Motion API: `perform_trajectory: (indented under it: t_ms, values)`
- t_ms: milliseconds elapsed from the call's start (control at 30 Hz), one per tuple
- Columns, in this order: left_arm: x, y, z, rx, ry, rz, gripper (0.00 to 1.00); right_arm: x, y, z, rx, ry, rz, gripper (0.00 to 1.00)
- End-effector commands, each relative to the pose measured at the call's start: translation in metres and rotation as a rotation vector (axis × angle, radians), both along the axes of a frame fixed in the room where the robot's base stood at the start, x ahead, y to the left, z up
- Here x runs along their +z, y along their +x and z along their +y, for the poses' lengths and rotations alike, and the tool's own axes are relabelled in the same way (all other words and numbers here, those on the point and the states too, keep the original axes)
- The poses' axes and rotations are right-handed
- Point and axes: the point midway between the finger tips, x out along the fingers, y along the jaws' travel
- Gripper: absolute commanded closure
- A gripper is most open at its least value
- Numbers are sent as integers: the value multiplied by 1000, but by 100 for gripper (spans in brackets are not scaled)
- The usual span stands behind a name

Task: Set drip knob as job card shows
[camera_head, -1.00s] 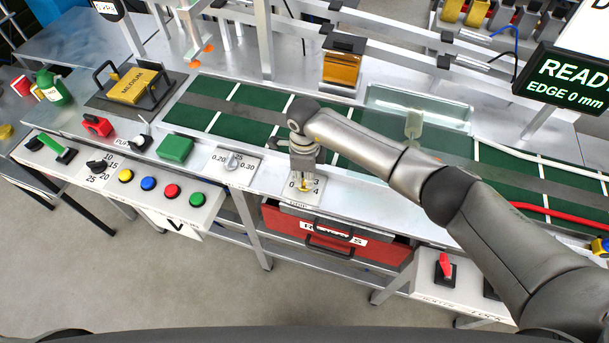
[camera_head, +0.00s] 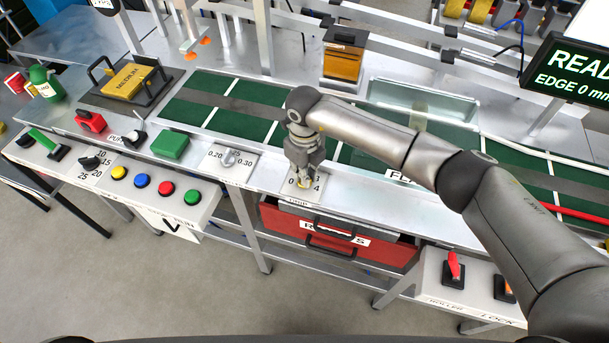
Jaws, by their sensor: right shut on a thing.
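The drip dial plate (camera_head: 290,190) is a small pale plate on the front edge of the bench, with the figures 0, 3 and 4 showing around its knob. My right gripper (camera_head: 304,180) points down over the plate and is shut on the drip knob (camera_head: 304,184). Only a yellowish bit of the knob shows between the fingers, so its setting cannot be read. I cannot make out a job card. My left gripper is out of view.
A thickness dial (camera_head: 231,159) marked 0.20 to 0.30 and a green block (camera_head: 170,145) lie left of the plate. A red drawer (camera_head: 345,240) is below. A screen (camera_head: 572,80) reads READY, EDGE 0 mm. Colored buttons (camera_head: 142,181) line the left panel.

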Motion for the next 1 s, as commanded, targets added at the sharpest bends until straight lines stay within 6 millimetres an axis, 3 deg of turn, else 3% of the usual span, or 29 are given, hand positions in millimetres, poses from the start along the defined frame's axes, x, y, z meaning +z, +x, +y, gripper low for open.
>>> perform_trajectory:
  t_ms: [400, 1000]
  values:
    - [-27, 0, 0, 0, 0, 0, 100, -3, 0, 0, -393, -2, 0, 100]
    - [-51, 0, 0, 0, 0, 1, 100, -2, 0, 0, -919, -1, -1, 100]
